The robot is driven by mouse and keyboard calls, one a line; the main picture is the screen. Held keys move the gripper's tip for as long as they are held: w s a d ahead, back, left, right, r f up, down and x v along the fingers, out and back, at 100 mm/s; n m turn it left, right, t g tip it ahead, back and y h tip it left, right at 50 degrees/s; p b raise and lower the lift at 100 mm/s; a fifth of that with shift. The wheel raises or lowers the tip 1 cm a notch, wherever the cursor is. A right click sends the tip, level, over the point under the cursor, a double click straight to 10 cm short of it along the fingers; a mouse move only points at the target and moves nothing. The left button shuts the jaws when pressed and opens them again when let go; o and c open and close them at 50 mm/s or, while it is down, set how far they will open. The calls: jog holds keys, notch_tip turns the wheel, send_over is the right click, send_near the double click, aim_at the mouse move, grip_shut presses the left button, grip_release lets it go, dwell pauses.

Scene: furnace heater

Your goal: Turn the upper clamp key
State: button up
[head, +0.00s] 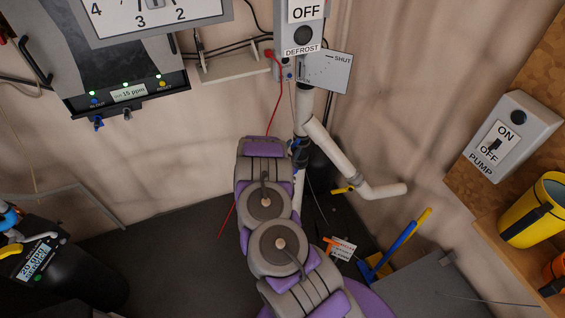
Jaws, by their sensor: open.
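My purple and grey arm rises from the bottom middle of the head view and reaches up to the front of the wall. Its far end shows only as a thick link, and I cannot make out any gripper fingers. A dark fitting with a bluish part (298,152) sits on the white pipe (330,145), just right of the arm's upper end. It may be a clamp, but it is small and partly hidden, and I cannot make out a key on it. I cannot tell whether the arm touches it.
A yellow handle (343,189) sits by the lower pipe. The DEFROST switch box (299,22) and SHUT plate (325,72) are above. A PUMP switch (510,137) and yellow mug (536,212) are at right. Dark floor is open left of the arm.

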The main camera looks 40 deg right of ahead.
jog(key=p+v, duration=0.1)
jog(key=v, duration=1.5)
jog(key=shift+a, duration=0.35)
